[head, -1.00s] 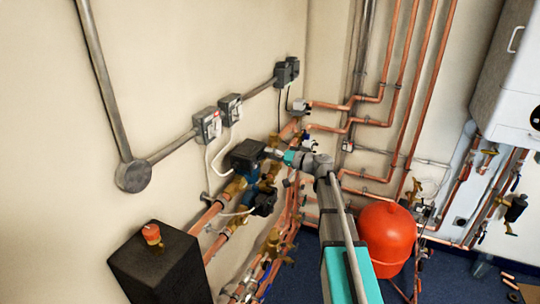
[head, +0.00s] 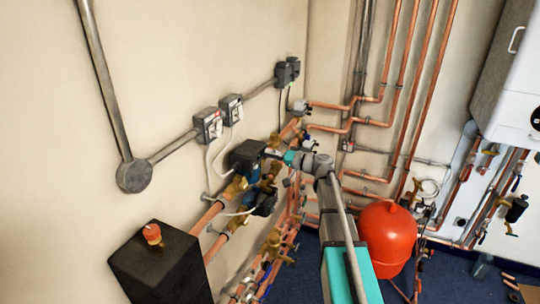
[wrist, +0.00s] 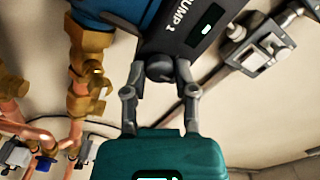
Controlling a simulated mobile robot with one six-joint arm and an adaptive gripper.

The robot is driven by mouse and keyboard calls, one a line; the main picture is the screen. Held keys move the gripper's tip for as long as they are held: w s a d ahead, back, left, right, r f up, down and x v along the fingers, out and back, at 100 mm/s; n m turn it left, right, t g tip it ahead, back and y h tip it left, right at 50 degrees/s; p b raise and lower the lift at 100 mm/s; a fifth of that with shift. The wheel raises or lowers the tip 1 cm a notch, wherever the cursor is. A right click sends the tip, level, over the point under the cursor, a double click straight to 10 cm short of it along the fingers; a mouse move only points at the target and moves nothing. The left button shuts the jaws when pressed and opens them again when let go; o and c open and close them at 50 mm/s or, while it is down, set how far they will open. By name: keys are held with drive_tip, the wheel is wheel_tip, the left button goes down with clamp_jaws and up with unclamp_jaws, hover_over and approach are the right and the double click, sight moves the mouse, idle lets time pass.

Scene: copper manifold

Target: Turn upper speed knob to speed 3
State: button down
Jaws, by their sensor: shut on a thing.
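The upper pump, with a dark control box (head: 247,154) and blue body, sits on the copper pipework along the left wall. In the wrist view its dark face (wrist: 207,25) reads "PUMP 1" and has a small lit display. The round dark speed knob (wrist: 160,68) sticks out from this face. My gripper (wrist: 160,75) is shut on the knob, one finger on each side. In the head view my gripper (head: 272,153) meets the front of the upper pump, and the knob is hidden there. I cannot read any speed mark at the knob.
A lower pump (head: 264,204) sits just below. Brass valves (wrist: 92,80) and copper pipes (head: 213,213) are close beside the upper pump. Grey switch boxes (head: 208,125) are on the wall above. A red tank (head: 388,238) stands right of my arm.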

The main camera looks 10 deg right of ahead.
drive_tip(key=m, duration=0.8)
drive_tip(key=shift+f+m, duration=0.1)
drive_tip(key=shift+m, duration=0.2)
idle(0.3)
drive_tip(key=shift+c, duration=2)
unclamp_jaws()
drive_tip(key=shift+s+d, duration=0.1)
drive_tip(key=shift+d, duration=0.05)
drive_tip(key=v, duration=1.2)
